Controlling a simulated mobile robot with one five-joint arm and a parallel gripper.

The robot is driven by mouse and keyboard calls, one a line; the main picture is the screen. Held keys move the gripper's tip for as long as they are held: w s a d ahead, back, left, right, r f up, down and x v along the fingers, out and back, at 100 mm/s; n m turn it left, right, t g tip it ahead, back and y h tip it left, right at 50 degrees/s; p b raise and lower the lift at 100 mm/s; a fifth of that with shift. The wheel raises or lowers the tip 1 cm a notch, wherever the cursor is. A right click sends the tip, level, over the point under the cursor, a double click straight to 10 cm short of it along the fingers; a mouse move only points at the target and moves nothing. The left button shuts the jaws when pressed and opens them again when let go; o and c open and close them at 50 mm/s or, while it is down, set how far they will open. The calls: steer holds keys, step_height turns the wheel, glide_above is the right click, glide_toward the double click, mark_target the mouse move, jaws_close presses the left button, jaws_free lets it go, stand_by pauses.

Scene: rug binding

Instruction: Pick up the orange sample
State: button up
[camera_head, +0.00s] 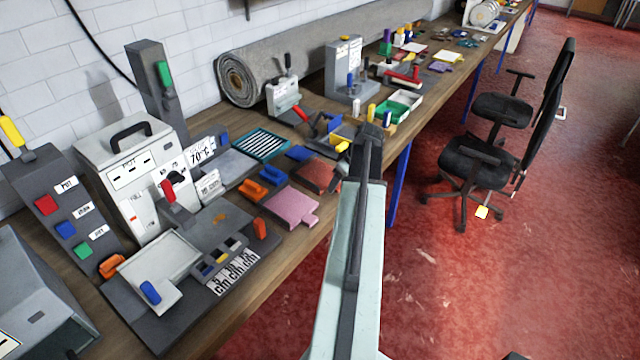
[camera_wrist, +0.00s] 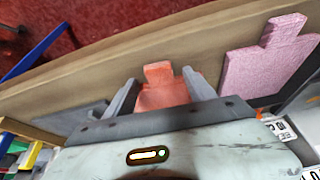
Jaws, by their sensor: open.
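The orange sample (camera_head: 314,175) is a flat, rough reddish-orange piece lying on the wooden bench near its front edge. In the wrist view the orange sample (camera_wrist: 164,95) shows its narrow tab pointing towards the bench edge. My gripper (camera_wrist: 160,78) is open, with one finger on each side of the tab and a gap visible at both. I cannot tell how high the fingers are above the bench. In the head view my gripper (camera_head: 338,182) is at the sample's right side, partly hidden by my arm. The sample's rear part is hidden by my gripper body in the wrist view.
A pink sample (camera_head: 290,208) with a similar tab lies close by, and it also shows in the wrist view (camera_wrist: 262,68). A grey plate (camera_wrist: 75,116) lies on the other side. Blue and orange clamps (camera_head: 252,190) stand behind. An office chair (camera_head: 480,160) stands on the red floor.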

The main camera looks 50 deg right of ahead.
steer(key=shift+w+f, duration=0.2)
steer(key=shift+f, duration=0.45)
steer(key=shift+r, duration=0.2)
jaws_close()
steer(key=shift+r+p, duration=0.6)
steer(key=shift+p, duration=0.05)
step_height(320, 180, up, 3)
steer(key=p, duration=0.3)
steer(key=shift+s+r, duration=0.1)
steer(key=shift+r, duration=0.05)
steer(key=s+d, duration=0.2)
steer(key=s, duration=1.3)
steer(key=shift+s+d+r+p, duration=0.25)
steer(key=shift+s+d+p, duration=0.1)
steer(key=shift+p, duration=0.05)
